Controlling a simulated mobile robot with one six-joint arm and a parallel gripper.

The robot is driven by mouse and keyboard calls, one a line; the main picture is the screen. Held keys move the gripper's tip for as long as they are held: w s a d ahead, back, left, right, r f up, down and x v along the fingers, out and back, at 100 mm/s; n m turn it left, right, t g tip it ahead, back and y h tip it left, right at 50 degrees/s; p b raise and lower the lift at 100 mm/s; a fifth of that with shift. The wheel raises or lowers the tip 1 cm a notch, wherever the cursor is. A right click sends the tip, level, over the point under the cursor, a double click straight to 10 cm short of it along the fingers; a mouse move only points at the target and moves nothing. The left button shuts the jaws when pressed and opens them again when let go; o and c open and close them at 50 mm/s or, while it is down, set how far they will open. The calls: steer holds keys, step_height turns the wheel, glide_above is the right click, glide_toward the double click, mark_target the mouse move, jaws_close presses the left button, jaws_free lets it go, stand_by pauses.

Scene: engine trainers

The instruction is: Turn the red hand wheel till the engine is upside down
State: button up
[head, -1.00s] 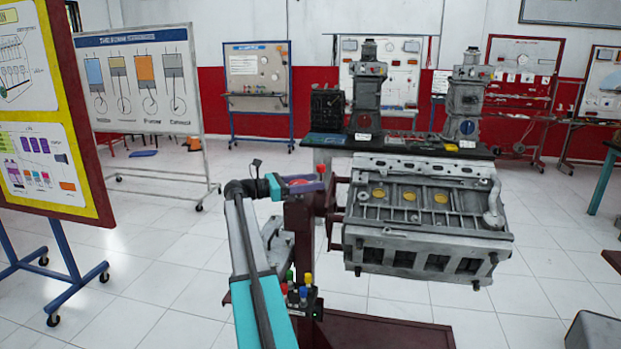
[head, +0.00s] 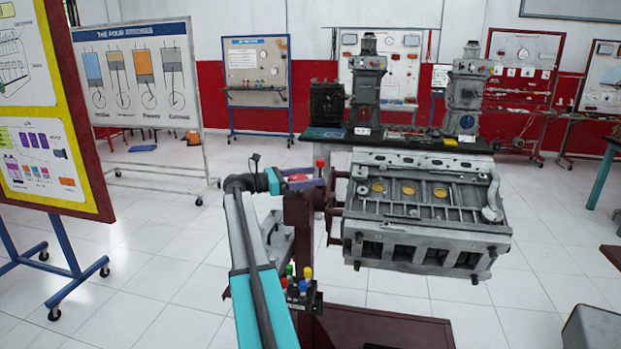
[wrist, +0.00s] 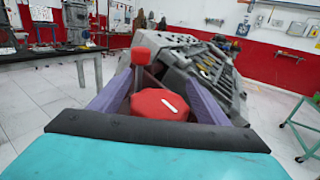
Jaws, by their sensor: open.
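The engine (head: 425,205) is a grey block on a dark red stand (head: 298,225). It is tilted, with yellow-topped bores on its upper face and square openings along its lower front. In the wrist view the engine (wrist: 205,70) lies beyond the wheel, slanting down to the right. The red hand wheel (wrist: 158,104) shows there as a red many-sided hub with a red knob (wrist: 140,56) above it. My gripper (wrist: 155,95) is open, its purple fingers on either side of the hub; I cannot tell whether they touch it. In the head view my gripper (head: 305,180) is at the stand's top left.
A small box with coloured knobs (head: 298,287) sits on the stand near my arm. A dark bench (head: 400,142) with upright engine parts stands behind the engine. A yellow-edged display board (head: 75,208) is at the left. White floor is open between the boards and the stand.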

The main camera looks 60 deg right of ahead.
steer(key=v, duration=1.3)
steer(key=shift+w+a+b, duration=0.25)
steer(key=shift+a+b, duration=0.1)
steer(key=shift+b, duration=0.1)
steer(key=shift+f, duration=0.1)
